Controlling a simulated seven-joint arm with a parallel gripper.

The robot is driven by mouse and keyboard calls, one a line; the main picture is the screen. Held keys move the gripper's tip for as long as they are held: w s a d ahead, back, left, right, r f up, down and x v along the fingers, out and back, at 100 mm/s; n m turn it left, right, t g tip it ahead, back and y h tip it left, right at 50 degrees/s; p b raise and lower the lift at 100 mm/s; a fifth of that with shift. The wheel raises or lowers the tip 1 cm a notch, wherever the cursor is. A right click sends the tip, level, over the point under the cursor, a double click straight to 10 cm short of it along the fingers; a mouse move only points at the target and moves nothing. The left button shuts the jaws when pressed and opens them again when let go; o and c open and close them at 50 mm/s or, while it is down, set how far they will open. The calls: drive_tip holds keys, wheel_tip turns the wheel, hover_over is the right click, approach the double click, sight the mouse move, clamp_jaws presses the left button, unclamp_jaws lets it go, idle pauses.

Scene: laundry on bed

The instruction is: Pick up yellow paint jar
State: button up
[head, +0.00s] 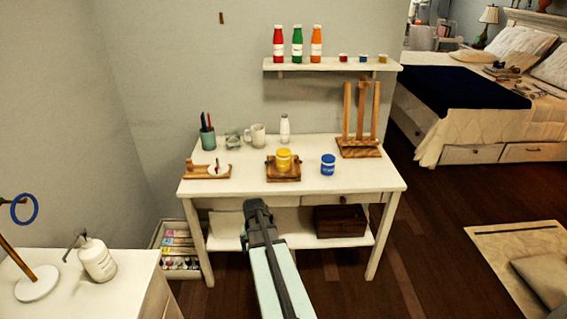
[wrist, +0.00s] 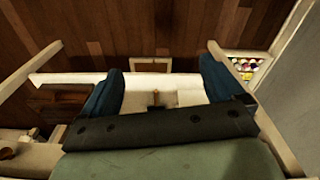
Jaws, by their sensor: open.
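The yellow paint jar (head: 283,160) stands upright on a small wooden stand (head: 283,175) in the middle of the white table in the head view. My gripper (head: 257,205) is in front of the table's front edge, lower in the picture and a little left of the jar, and does not touch it. In the wrist view my gripper (wrist: 160,88) shows its two dark fingers spread wide apart, with nothing held between them. I cannot make out the yellow jar in the wrist view.
On the white table (head: 235,190), a blue jar (head: 328,165) stands right of the yellow one. A mug (head: 257,135), a white bottle (head: 284,129), a wooden easel (head: 359,130) and a pen cup (head: 208,138) stand behind. A wooden box (head: 340,220) sits on the lower shelf.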

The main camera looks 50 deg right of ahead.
drive_tip(key=w+d+r+m+t+h, duration=0.1)
drive_tip(key=w+d+r, duration=0.3)
drive_tip(key=d+r, duration=0.75)
drive_tip(key=m+t+h, duration=0.1)
drive_tip(key=h, duration=0.1)
approach(284, 158)
drive_tip(key=w+d+f, duration=0.1)
drive_tip(key=d+f, duration=0.1)
drive_tip(key=f, duration=0.2)
drive_tip(key=w+d+f+m, duration=0.1)
drive_tip(key=w+f, duration=0.1)
drive_tip(key=f, duration=0.2)
drive_tip(key=w+d+f+m, duration=0.1)
drive_tip(key=w+d+f, duration=0.1)
drive_tip(key=f, duration=0.1)
drive_tip(key=shift+d+f, duration=0.4)
drive_tip(key=shift+c, duration=0.2)
